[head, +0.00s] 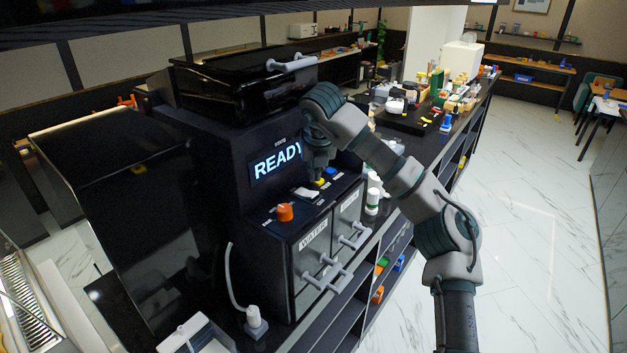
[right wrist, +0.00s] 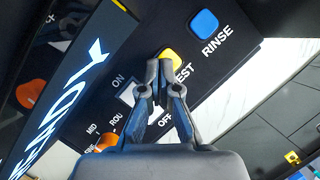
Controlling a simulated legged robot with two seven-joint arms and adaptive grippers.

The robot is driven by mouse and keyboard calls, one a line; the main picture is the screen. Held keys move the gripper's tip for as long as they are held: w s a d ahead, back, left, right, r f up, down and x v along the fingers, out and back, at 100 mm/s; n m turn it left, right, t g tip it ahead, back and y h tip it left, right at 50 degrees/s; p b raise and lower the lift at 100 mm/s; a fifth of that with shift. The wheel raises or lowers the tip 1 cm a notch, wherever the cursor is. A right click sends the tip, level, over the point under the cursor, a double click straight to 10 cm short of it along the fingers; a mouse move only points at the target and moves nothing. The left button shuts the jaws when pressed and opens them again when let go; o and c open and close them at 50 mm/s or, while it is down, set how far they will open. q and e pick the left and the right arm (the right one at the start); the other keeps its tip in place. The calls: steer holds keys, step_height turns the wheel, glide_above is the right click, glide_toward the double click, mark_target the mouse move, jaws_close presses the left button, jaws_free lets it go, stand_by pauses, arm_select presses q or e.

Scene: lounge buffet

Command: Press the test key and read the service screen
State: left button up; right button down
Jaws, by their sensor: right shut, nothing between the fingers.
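The black machine's service screen (head: 277,163) reads "READY" in bright letters; it also shows in the right wrist view (right wrist: 68,103), cut off and slanted. My right gripper (head: 318,176) is at the sloped key panel below the screen, with its fingers shut and empty. In the right wrist view its fingertips (right wrist: 160,65) are at the yellow test key (right wrist: 172,57) and cover part of it and of its label. I cannot tell whether they touch or press it. My left gripper is not in view.
A blue rinse key (right wrist: 204,22) lies beside the test key. A white on/off switch (right wrist: 127,95) and an orange knob (head: 285,212) share the panel. Drawers with grey handles (head: 328,274) are below. Bottles and a tray crowd the counter behind my arm.

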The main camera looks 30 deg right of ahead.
steer(key=shift+w+d+f, duration=0.1)
steer(key=shift+d+f, duration=0.05)
steer(key=shift+d, duration=0.4)
steer(key=shift+d+f, duration=0.15)
steer(key=shift+d, duration=0.25)
steer(key=shift+f, duration=0.1)
steer(key=shift+a+f+b, duration=0.15)
steer(key=shift+a+b, duration=0.15)
steer(key=shift+a, duration=0.2)
steer(key=shift+a+r, duration=0.2)
steer(key=shift+r, duration=0.1)
steer(key=r+p, duration=0.3)
steer(key=p, duration=0.1)
steer(key=d+r+p, duration=0.1)
steer(key=r+p, duration=0.1)
steer(key=shift+r, duration=0.3)
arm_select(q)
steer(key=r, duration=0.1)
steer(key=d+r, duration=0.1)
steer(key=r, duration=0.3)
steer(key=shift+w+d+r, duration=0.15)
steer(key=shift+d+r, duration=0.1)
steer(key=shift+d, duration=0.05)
arm_select(e)
steer(key=shift+a, duration=0.15)
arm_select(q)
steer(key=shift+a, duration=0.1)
arm_select(e)
steer(key=shift+a, duration=0.2)
